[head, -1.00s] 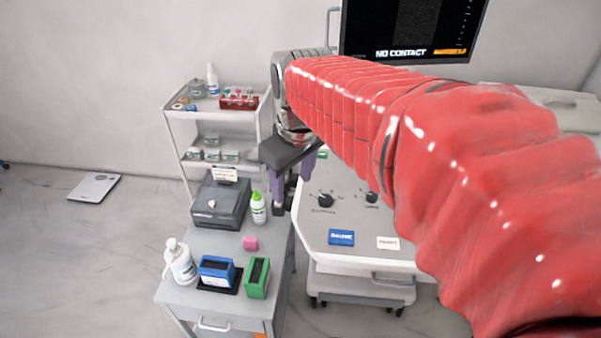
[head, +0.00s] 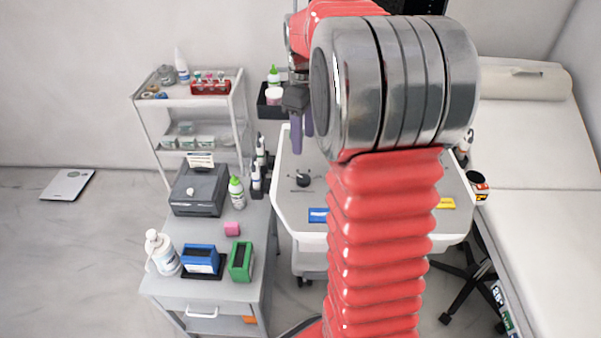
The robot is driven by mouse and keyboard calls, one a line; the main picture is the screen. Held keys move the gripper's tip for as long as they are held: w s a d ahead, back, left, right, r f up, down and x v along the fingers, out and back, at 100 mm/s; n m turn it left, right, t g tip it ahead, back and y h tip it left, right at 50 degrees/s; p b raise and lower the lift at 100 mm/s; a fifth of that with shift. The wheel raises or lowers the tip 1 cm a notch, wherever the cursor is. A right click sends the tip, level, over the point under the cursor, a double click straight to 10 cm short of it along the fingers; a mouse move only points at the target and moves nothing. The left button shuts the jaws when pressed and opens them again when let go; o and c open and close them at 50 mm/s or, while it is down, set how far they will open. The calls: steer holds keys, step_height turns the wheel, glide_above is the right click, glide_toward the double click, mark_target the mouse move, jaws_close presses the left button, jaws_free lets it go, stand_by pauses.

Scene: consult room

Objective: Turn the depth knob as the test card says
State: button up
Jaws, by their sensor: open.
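A black knob (head: 303,180) with marks around it sits on the grey console panel (head: 290,208). Its label is too small to read, so I cannot tell if it is the depth knob. The rest of the panel's middle is hidden behind my arm. A small white card (head: 201,160) stands at the grey box on the cart; its text is unreadable, and I cannot tell if it is the test card. My gripper (head: 302,142) has purple fingers pointing down, apart and empty. It appears above the far left part of the console, beyond the knob in the picture.
A blue key (head: 318,215) and a yellow key (head: 446,202) lie on the panel. An exam couch (head: 540,150) stands right. The monitor (head: 426,6) is mostly cut off.

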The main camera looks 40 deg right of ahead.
mark_target(303, 178)
step_height(303, 178, down, 14)
steer(key=shift+r, duration=0.1)
stand_by(0.9)
steer(key=shift+c, duration=0.5)
steer(key=c, duration=0.9)
steer(key=shift+a, duration=0.15)
steer(key=shift+c, duration=0.2)
